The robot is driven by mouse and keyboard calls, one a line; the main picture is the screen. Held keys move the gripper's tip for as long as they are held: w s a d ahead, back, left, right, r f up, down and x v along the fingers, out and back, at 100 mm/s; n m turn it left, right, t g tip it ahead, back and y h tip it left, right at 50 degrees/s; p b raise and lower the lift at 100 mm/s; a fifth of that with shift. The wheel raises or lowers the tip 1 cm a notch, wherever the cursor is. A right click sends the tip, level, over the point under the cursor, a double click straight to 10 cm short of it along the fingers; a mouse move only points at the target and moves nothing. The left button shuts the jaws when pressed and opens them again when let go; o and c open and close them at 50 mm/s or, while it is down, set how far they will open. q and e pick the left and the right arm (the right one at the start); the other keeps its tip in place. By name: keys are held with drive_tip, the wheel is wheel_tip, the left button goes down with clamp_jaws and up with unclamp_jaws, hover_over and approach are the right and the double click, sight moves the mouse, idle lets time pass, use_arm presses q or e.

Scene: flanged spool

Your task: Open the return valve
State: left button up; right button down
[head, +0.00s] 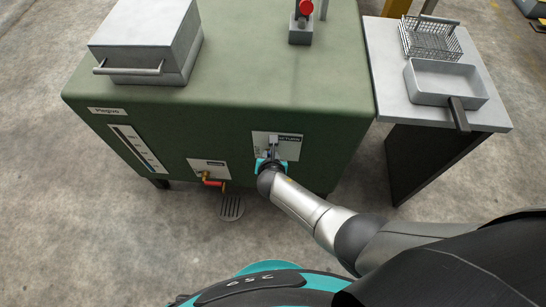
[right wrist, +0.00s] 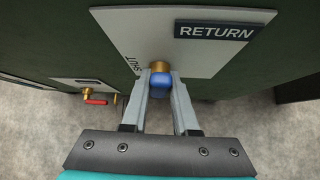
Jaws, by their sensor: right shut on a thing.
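The return valve shows in the right wrist view as a blue handle (right wrist: 160,80) on a brass stem (right wrist: 158,66), in front of a pale plate with a dark RETURN label (right wrist: 215,31). Side lettering on the plate seems to read SHUT. My right gripper (right wrist: 161,77) is shut on the blue handle, one finger on each side. In the head view my right gripper (head: 270,160) is at the return plate (head: 290,147) on the green tank's front, and mostly hides the valve. My left gripper is not in view.
The green tank (head: 230,100) carries a grey lidded box (head: 145,40) and a red knob (head: 306,7). A second valve with a red handle (head: 213,183) is left of the return valve, above a floor drain (head: 231,207). A side table (head: 385,60) with a basket and pan stands right.

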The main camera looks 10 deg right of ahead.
drive_tip(key=shift+w+a+n+h, duration=0.15)
drive_tip(key=shift+a+n+h, duration=0.15)
drive_tip(key=shift+h, duration=0.2)
idle(0.3)
drive_tip(key=c, duration=0.7)
unclamp_jaws()
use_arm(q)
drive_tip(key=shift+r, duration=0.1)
